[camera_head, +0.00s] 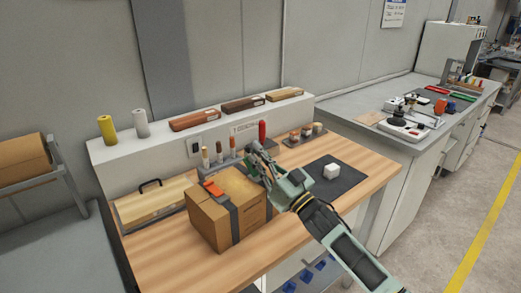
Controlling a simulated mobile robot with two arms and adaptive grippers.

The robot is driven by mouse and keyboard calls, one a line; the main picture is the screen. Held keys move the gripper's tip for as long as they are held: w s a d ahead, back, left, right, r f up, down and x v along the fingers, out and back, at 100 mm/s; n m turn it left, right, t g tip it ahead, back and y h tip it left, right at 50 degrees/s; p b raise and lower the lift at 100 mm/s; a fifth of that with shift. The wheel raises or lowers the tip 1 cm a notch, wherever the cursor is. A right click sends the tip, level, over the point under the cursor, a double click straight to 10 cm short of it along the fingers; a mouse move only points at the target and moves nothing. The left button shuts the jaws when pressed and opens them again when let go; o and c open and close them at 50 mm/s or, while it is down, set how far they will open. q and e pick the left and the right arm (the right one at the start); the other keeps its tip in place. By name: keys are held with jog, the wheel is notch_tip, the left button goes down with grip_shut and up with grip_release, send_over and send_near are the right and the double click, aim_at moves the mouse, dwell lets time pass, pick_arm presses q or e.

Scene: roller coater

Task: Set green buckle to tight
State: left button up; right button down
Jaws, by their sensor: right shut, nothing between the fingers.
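I cannot make out a green buckle in the head view. A brown cardboard box (205,222) stands on the wooden workbench (165,262), with a dark strap (235,224) running down its front. An orange piece (213,187) lies on top of the box. My right gripper (257,159) is shut and empty, just behind and right of the box top. It hides part of the bench behind it. My left gripper is not in view.
A red-handled tool (262,132) and several brushes stand behind the box. A wooden board with a black handle (151,200) lies left. The front bench surface is clear.

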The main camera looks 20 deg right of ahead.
jog(key=shift+w+a+r+g+p, duration=0.15)
jog(key=shift+w+r+g+p, duration=0.35)
jog(key=shift+p, duration=0.45)
jog(key=shift+w+a+f+p, duration=0.2)
jog(key=shift+w+f+p, duration=0.15)
jog(key=shift+f+p, duration=0.05)
jog(key=shift+w+a+p, duration=0.3)
jog(key=shift+w+p, duration=0.15)
jog(key=shift+p, duration=0.1)
jog(key=shift+w+a+f+g+h+p, duration=0.15)
jog(key=shift+w+g+h+p, duration=0.2)
jog(key=shift+g+h+p, duration=0.25)
jog(key=shift+w+f, duration=0.15)
jog(key=shift+f, duration=0.15)
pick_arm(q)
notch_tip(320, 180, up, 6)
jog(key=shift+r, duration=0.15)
pick_arm(e)
jog(key=shift+w+a+f, duration=0.15)
jog(key=shift+w+f, duration=0.1)
